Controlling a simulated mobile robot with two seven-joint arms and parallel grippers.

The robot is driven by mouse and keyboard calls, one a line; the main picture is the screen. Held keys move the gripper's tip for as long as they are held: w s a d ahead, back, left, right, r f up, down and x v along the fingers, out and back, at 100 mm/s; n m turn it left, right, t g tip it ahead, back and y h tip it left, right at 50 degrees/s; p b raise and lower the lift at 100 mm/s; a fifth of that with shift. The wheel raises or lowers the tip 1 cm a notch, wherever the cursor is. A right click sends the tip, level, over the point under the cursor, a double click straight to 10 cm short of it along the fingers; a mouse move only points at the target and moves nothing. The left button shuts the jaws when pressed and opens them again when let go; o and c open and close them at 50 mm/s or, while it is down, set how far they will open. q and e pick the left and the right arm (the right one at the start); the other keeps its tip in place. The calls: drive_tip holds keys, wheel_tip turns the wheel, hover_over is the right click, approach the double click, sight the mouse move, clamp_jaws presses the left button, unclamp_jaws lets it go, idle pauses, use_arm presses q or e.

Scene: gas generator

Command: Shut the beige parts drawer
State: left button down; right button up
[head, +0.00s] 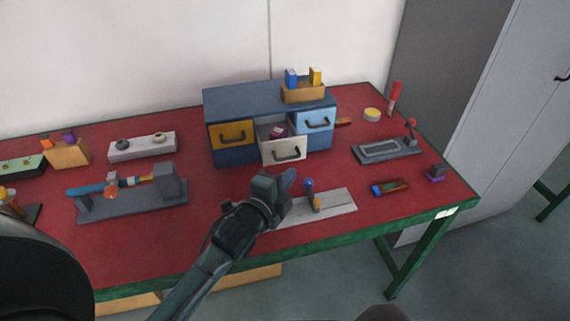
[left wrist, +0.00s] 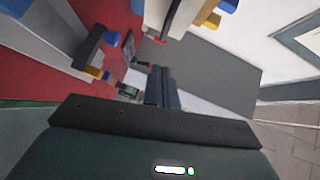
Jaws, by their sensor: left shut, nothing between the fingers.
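The beige parts drawer (head: 270,152) stands pulled out from the lower middle of a blue cabinet (head: 232,99) in the head view. Its front has a dark handle (head: 287,155), and a dark reddish-purple part (head: 278,132) shows inside. My left gripper (head: 289,176) is shut and empty. It is in front of the drawer, on the near side, and appears apart from its front. In the left wrist view the shut fingers (left wrist: 162,87) point away over the bench. My right gripper is not in view.
A mustard drawer (head: 232,135) and a light blue drawer (head: 315,120) flank the beige one. A light plate (head: 338,205) with small upright parts lies under my left gripper. A grey fixture (head: 387,151) is at right.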

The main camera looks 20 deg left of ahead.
sight(299, 156)
use_arm(q)
drive_tip(key=w, duration=0.1)
drive_tip(key=w+a, duration=0.1)
drive_tip(key=w, duration=0.1)
drive_tip(key=shift+w+a+f, duration=0.15)
drive_tip(key=shift+w+f, duration=0.2)
drive_tip(key=shift+w+a+f, duration=0.2)
drive_tip(key=shift+w+a, duration=0.15)
drive_tip(key=shift+w, duration=0.05)
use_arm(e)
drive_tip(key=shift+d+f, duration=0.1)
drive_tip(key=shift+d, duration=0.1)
use_arm(q)
drive_tip(key=shift+w, duration=0.1)
